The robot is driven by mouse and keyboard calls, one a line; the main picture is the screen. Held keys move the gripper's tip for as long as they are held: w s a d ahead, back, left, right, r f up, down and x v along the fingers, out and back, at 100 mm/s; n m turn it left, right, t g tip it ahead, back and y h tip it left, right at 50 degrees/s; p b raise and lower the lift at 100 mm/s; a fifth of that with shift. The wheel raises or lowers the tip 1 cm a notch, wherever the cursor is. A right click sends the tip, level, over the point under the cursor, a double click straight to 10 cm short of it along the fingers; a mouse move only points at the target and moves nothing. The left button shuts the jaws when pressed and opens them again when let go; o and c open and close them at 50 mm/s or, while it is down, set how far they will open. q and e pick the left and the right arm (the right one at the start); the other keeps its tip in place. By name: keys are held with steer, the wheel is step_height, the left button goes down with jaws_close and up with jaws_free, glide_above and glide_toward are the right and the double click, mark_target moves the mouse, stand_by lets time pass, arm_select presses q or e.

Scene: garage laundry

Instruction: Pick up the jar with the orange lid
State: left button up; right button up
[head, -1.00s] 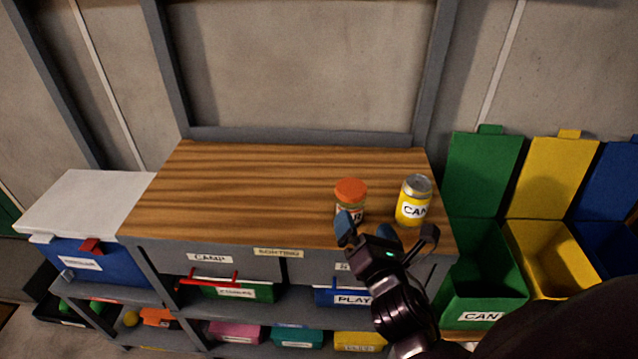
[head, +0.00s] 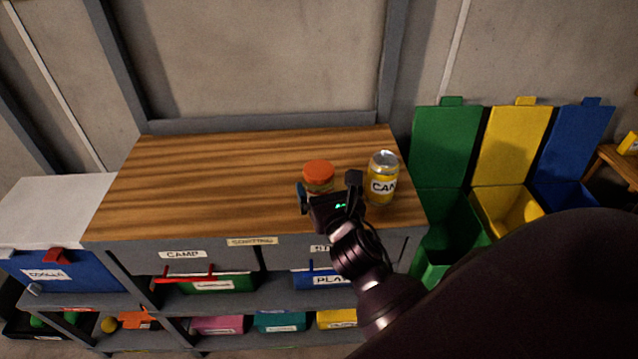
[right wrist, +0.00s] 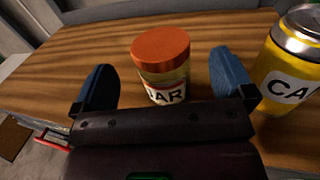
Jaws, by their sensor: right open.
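The jar with the orange lid (head: 318,172) stands upright on the wooden bench top, its lower part hidden behind my right gripper in the head view. In the right wrist view the jar (right wrist: 163,66) shows its orange lid and a white label reading "JAR". My right gripper (head: 328,190) is open, with its two blue-padded fingers on either side of the jar's near side; the jar sits ahead and between them, and I see gaps to both fingers. My left gripper is not in view.
A yellow can (head: 383,178) labelled "CAN" stands just right of the jar, close to my right finger. The wooden bench top (head: 220,170) is clear to the left. Open green (head: 445,145), yellow (head: 515,145) and blue bins (head: 572,145) stand right of the bench.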

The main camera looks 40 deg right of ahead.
mark_target(315, 162)
steer(key=shift+x, duration=2.65)
steer(key=c, duration=1.1)
